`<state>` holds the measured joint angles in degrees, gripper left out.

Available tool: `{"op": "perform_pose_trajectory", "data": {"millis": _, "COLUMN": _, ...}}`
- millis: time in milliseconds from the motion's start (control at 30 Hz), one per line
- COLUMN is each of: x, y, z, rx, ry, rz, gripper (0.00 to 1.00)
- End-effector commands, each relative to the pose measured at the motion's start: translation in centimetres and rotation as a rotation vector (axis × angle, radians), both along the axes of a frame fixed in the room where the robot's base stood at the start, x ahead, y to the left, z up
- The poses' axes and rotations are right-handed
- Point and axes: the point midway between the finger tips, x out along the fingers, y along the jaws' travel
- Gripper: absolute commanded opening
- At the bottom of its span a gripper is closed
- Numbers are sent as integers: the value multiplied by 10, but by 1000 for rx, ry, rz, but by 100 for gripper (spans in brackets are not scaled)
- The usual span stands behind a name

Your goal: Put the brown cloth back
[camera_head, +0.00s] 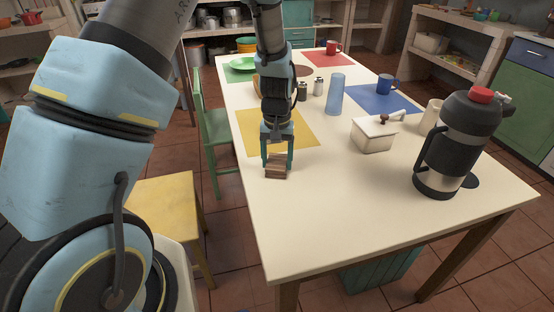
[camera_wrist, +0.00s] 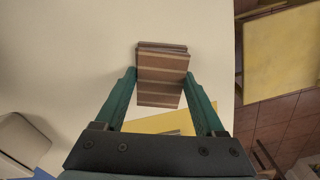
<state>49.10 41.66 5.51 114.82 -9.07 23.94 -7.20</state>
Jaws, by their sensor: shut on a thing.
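The brown cloth (camera_head: 276,172) is a folded, striped brown bundle. My gripper (camera_head: 277,160) is shut on it, near the left edge of the table, just in front of the yellow placemat (camera_head: 305,133). In the wrist view the cloth (camera_wrist: 161,80) sits between the two green fingers of my gripper (camera_wrist: 162,82). I cannot tell whether the cloth touches the table or is slightly above it.
The cream table (camera_head: 350,220) has clear room at its front. A yellow stool (camera_head: 165,203) is left of the table.

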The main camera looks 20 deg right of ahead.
Motion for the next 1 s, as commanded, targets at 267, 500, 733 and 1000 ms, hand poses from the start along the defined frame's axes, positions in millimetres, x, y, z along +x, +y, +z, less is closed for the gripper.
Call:
{"op": "perform_pose_trajectory", "data": {"millis": 267, "x": 0, "y": 0, "z": -3, "rx": 0, "ry": 0, "rz": 0, "gripper": 88}}
{"op": "perform_pose_trajectory", "data": {"millis": 500, "x": 0, "y": 0, "z": -3, "rx": 0, "ry": 0, "rz": 0, "gripper": 100}}
{"op": "perform_pose_trajectory", "data": {"millis": 733, "x": 1, "y": -1, "z": 5, "rx": -2, "ry": -1, "rz": 0, "gripper": 100}}
{"op": "perform_pose_trajectory", "data": {"millis": 1000, "x": 1, "y": -1, "z": 56, "rx": -5, "ry": -4, "rz": -1, "gripper": 100}}
